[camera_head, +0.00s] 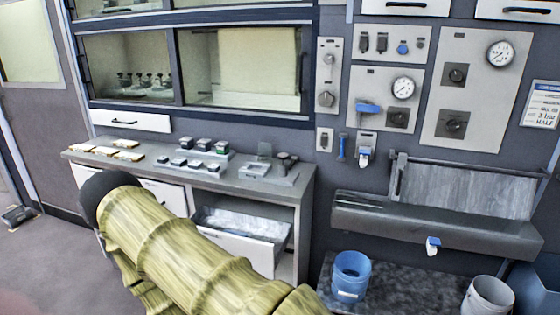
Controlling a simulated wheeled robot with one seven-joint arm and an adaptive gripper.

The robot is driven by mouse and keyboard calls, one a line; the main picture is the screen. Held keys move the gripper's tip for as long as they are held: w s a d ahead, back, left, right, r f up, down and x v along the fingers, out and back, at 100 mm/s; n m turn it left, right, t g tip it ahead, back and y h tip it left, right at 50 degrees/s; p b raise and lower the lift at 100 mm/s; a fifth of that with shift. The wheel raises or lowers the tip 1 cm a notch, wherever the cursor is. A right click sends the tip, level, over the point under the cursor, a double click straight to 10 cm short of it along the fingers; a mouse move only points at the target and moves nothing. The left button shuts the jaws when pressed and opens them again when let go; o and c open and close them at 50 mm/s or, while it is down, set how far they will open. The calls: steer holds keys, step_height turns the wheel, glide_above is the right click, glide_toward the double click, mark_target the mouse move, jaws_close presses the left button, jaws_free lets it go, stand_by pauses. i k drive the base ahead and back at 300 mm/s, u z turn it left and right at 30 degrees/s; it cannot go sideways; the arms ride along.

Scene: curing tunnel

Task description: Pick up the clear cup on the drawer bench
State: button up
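The drawer bench (235,183) stands along the wall at left-centre, with white drawer fronts and one drawer (240,242) pulled open. I cannot clearly pick out a clear cup on its top. A small greyish, see-through-looking shape (264,150) stands at the back right of the bench, too small to identify. My yellow ribbed arm crosses the lower left, in front of the bench, and hides part of its front. My gripper's fingers do not show, so I cannot see whether they are open or shut.
Several small dark blocks (195,165), flat pale-topped pieces (107,151) and a grey tray (254,172) are on the bench. A trough (430,222) juts from the wall at right, above a blue bucket (351,277) and a grey bucket (488,298). Floor shows at left.

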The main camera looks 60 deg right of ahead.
mark_target(264, 149)
steer(key=z, duration=1.15)
